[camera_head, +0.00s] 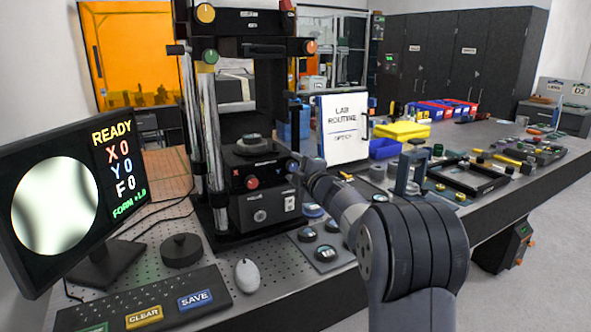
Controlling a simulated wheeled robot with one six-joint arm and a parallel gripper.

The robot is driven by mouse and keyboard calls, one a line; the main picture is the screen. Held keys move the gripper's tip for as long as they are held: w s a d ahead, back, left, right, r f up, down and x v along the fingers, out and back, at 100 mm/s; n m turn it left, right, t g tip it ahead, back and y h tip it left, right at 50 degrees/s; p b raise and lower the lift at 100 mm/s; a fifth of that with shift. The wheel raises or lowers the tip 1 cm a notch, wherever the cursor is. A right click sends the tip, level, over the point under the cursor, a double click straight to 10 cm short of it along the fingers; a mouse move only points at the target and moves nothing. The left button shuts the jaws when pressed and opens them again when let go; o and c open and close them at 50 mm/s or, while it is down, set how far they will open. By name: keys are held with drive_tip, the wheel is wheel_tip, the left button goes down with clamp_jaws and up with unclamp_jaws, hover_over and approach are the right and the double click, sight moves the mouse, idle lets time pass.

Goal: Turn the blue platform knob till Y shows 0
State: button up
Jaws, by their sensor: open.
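The monitor (72,183) at the left reads READY, X 0, Y 0, F 0 and FORM +1.0, beside a round grey pattern. The interferometer (262,209) is a dark frame with a platform stage at its middle. The blue platform knob (292,166) shows small at the right side of the stage. A red knob (252,183) is on the stage front. My gripper (299,169) is open, close by the blue knob at its right. My wrist and the small scale hide the fingertips, so I cannot tell whether they touch the knob.
Orange (205,13), green (210,56) and red-orange (310,47) knobs are higher on the frame. A mouse (247,276), a keyboard (140,304) and a black puck (181,250) lie in front. Round samples (325,253) lie near my arm. A blue-grey stand (405,176) is at the right.

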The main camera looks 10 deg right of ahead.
drive_tip(key=shift+s, duration=0.1)
drive_tip(key=b+v, duration=0.1)
drive_tip(key=v, duration=0.9)
drive_tip(key=shift+s+d, duration=0.15)
drive_tip(key=shift+s, duration=0.2)
drive_tip(key=shift+w, duration=0.1)
idle(1.2)
drive_tip(key=p+x, duration=0.1)
drive_tip(key=x, duration=0.9)
drive_tip(key=shift+w, duration=0.35)
drive_tip(key=shift+s, duration=0.1)
